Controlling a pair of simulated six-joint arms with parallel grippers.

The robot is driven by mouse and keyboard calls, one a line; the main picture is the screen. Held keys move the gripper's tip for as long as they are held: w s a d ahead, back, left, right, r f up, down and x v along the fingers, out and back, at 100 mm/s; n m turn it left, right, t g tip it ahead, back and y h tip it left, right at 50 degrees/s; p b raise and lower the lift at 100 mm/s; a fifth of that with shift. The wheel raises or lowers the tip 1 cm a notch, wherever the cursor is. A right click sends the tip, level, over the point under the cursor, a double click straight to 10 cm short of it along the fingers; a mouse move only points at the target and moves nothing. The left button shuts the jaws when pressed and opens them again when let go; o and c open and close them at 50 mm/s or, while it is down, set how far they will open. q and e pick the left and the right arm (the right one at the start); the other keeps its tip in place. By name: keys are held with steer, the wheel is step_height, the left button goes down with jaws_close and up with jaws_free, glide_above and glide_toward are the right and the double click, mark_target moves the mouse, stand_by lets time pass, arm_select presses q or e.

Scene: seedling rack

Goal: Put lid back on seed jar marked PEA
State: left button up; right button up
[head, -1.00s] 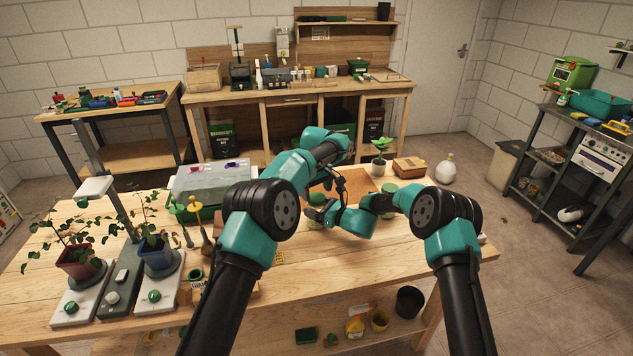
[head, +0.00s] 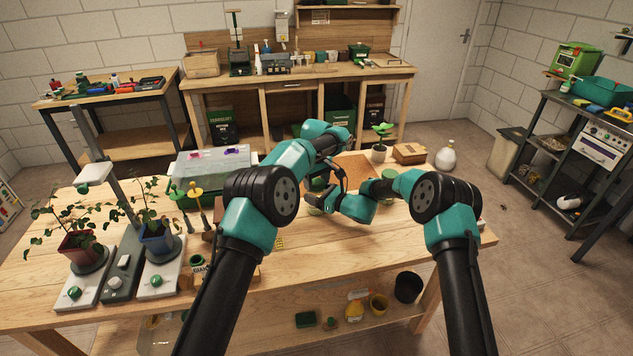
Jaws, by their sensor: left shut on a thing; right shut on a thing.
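A small green round piece (head: 316,183), which looks like a jar lid or top, shows over the middle of the table between my arms. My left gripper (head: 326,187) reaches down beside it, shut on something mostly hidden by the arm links. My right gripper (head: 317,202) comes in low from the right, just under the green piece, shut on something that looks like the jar. Whether lid and jar touch cannot be told. No PEA marking is readable.
A potted seedling (head: 380,145) and a brown box (head: 409,153) stand behind my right arm. A clear-lidded propagator (head: 212,170) stands back left. Two potted plants on scales (head: 155,278) fill the left side. The table (head: 410,245) is clear at front right.

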arm_select(q)
steer(key=o, duration=0.9)
steer(key=shift+r, duration=2.25)
steer(key=shift+o, duration=1.1)
steer(key=shift+r, duration=0.1)
step_height(320, 180, up, 7)
steer(key=shift+r, duration=0.15)
